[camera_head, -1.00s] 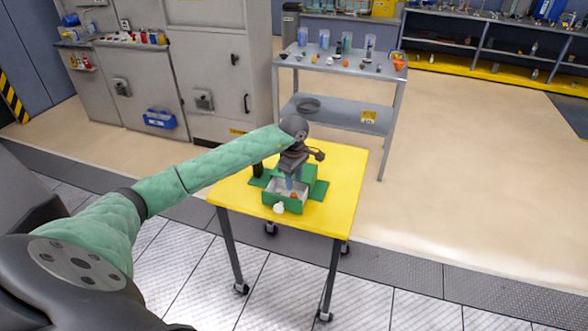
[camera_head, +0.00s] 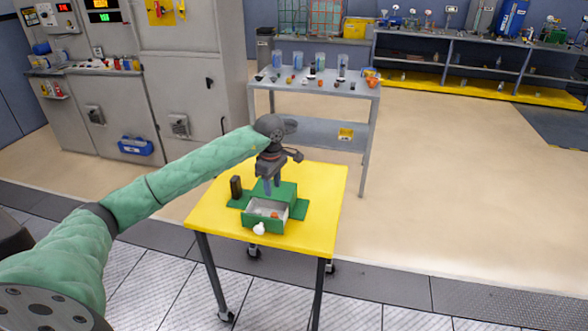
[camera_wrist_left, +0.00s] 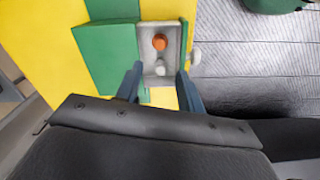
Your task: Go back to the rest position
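A green box (camera_head: 288,192) stands on the yellow table with its drawer (camera_head: 251,224) pulled out. The drawer has a grey inside and a white knob (camera_head: 259,228). In the left wrist view, an orange object (camera_wrist_left: 160,42) and a whitish object (camera_wrist_left: 161,69) lie in the drawer. My left gripper (camera_head: 270,191) is above the box and drawer, fingers pointing down. In the left wrist view, the left gripper's fingers (camera_wrist_left: 160,84) are spread with nothing held between them. My right gripper is not in view.
The yellow table (camera_head: 318,210) on wheels also carries a black block (camera_head: 236,187) beside the box. A grey shelf table (camera_head: 318,93) with small items stands behind it. Grey cabinets (camera_head: 180,90) are at the back left. The floor at the right (camera_head: 450,190) is clear.

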